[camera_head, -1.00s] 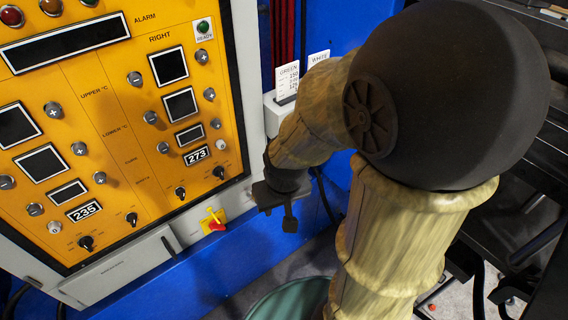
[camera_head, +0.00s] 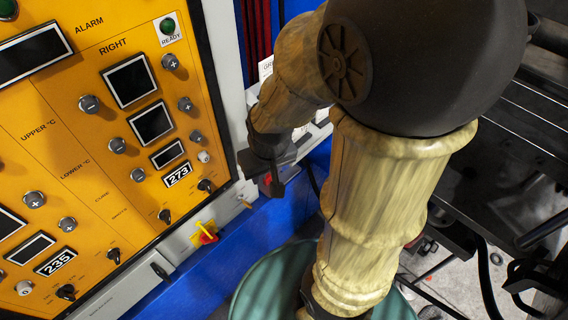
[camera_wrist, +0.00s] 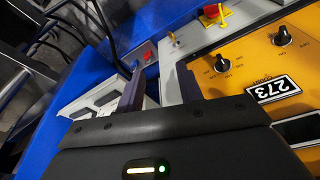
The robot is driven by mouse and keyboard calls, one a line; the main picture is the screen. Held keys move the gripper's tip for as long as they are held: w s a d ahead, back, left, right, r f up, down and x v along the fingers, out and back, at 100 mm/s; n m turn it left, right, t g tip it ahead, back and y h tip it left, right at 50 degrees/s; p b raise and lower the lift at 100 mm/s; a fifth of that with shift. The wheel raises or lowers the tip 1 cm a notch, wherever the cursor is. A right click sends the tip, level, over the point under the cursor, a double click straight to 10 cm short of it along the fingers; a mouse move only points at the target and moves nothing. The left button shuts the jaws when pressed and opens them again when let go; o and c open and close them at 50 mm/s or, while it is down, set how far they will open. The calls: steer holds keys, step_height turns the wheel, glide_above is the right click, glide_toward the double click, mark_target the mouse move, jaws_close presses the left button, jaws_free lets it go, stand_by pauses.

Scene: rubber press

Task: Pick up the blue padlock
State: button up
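I cannot make out a blue padlock for certain in either view. My gripper (camera_head: 273,182) hangs by the lower right edge of the orange control panel, partly hidden by my own arm. In the wrist view its two dark fingers (camera_wrist: 158,90) stand apart with nothing visible between them. Beyond the fingers are a blue surface, a small red part (camera_wrist: 148,56) and a small yellow piece (camera_wrist: 172,38) on the grey cabinet edge.
The orange panel (camera_head: 80,150) with knobs and displays fills the left. A red and yellow rotary switch (camera_head: 206,233) sits below it. A teal round container (camera_head: 262,285) stands below my arm. Dark machinery (camera_head: 520,130) is on the right. White card holders (camera_wrist: 95,100) are beside my gripper.

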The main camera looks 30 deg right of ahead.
steer(key=o, duration=0.6)
steer(key=shift+f, duration=0.25)
steer(key=shift+c, duration=0.2)
steer(key=shift+o, duration=0.4)
steer(key=s+d+b+x, duration=0.1)
steer(key=b+x, duration=1.3)
steer(key=shift+s+f, duration=0.2)
steer(key=shift+s, duration=0.2)
steer(key=w+d+f+n+t+b, duration=0.1)
steer(key=w+d+f+t+b, duration=0.1)
steer(key=w+d+f+b, duration=0.4)
steer(key=w+d+f+n+t+y+b, duration=0.1)
steer(key=w+d+f+t+b, duration=0.25)
steer(key=f, duration=0.55)
steer(key=w+d+f+n+t+b, duration=0.1)
steer(key=w+d+f+t+b, duration=0.1)
steer(key=w+d+f+b, duration=0.4)
steer(key=s+d+f+t+y+b, duration=0.3)
steer(key=s+d+f+t, duration=0.1)
steer(key=t, duration=0.3)
steer(key=shift+s+d+f+y+b, duration=0.2)
steer(key=shift+s+d+y+b, duration=0.15)
steer(key=shift+s, duration=0.35)
steer(key=shift+w, duration=0.15)
